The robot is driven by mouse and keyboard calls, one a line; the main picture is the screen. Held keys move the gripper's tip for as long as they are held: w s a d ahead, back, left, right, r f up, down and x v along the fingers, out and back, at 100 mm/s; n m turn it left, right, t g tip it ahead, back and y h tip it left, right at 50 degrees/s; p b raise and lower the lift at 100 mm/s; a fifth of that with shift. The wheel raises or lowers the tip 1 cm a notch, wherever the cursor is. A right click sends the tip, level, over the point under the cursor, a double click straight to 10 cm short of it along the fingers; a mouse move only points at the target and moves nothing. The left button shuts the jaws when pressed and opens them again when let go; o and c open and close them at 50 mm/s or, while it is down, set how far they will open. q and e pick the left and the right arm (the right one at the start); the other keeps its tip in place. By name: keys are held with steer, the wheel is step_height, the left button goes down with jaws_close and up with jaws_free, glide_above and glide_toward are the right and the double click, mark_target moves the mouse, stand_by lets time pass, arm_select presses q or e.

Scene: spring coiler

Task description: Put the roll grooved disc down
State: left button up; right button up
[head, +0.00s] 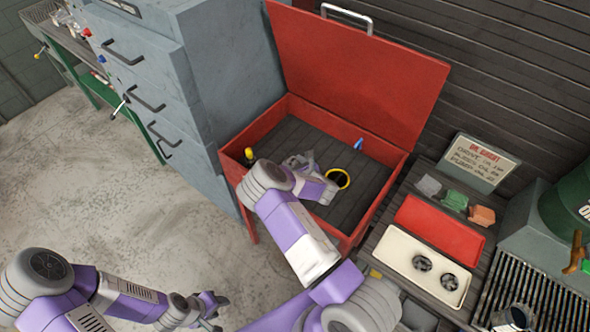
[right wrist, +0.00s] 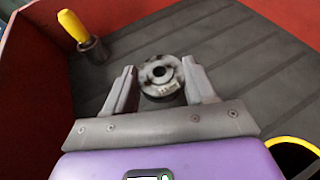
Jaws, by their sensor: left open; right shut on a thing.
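The roll grooved disc (right wrist: 152,88) is a small dark-and-grey ring with a centre hole and a pale label. In the right wrist view it sits between the fingers of my right gripper (right wrist: 160,85), which is shut on it. In the head view my right gripper (head: 303,160) is inside the open red chest (head: 228,168), over its dark slatted floor. The disc cannot be made out clearly there. I cannot tell whether it touches the floor. My left gripper (head: 215,306) is open and empty, low over the concrete floor.
A yellow-handled tool (head: 248,156) stands in the chest's left corner. A yellow-rimmed ring (head: 337,179) and a blue item (head: 358,143) are right of my gripper. A cream tray (head: 405,240) with two round parts and a red tray (head: 440,228) lie on the bench outside.

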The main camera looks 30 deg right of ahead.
steer(key=shift+f, duration=1.65)
steer(key=shift+f+b, duration=0.25)
steer(key=shift+b, duration=0.2)
steer(key=o, duration=1.3)
steer(key=shift+r, duration=0.15)
steer(key=shift+s+r+p, duration=0.1)
steer(key=shift+r+p, duration=0.1)
steer(key=shift+p, duration=0.2)
steer(key=v, duration=1.1)
steer(key=shift+s+r, duration=0.1)
steer(key=shift+s, duration=0.3)
